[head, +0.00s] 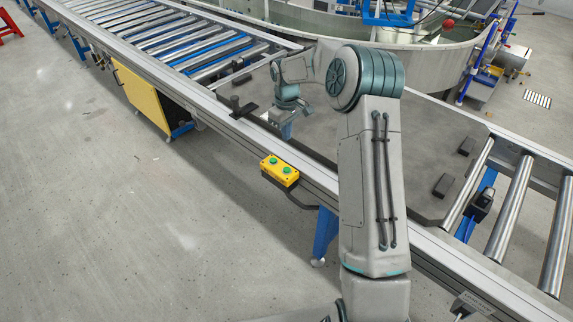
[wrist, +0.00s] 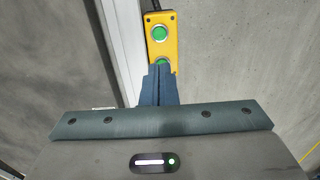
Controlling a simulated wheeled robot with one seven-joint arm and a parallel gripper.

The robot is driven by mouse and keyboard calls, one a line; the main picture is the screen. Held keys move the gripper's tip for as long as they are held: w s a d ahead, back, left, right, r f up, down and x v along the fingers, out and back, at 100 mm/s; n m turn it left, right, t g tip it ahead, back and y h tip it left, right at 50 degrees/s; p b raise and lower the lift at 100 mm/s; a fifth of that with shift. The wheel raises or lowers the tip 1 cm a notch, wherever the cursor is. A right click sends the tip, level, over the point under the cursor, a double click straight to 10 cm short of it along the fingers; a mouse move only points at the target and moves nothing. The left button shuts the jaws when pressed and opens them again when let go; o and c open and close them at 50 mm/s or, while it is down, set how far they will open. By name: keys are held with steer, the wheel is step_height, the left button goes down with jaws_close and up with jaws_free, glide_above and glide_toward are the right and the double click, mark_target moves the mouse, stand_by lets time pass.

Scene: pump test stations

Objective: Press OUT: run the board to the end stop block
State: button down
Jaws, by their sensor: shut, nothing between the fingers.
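The yellow button box (head: 280,171) with two green buttons is mounted at the conveyor's near rail. It also shows in the wrist view (wrist: 172,44), where one green button is clear and the other is partly hidden behind my fingertips. My gripper (head: 287,136) is shut and empty, pointing down near the box; its fingertips (wrist: 160,70) overlap the lower button in the wrist view. I cannot tell whether they touch it. The dark grey board (head: 425,135) lies flat on the conveyor, partly hidden by my arm. A black block (head: 482,204), possibly the end stop, stands among the rollers to its right, apart from the board.
Small dark blocks (head: 443,185) lie on the board. Bare rollers (head: 510,208) continue at right, and more rollers (head: 190,45) at upper left. A yellow cabinet (head: 141,98) stands under the conveyor. A large round tank (head: 430,66) is behind. The floor at left is clear.

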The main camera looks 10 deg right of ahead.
mark_target(287, 169)
step_height(287, 169, down, 14)
stand_by(0.7)
steer(key=shift+b, duration=0.3)
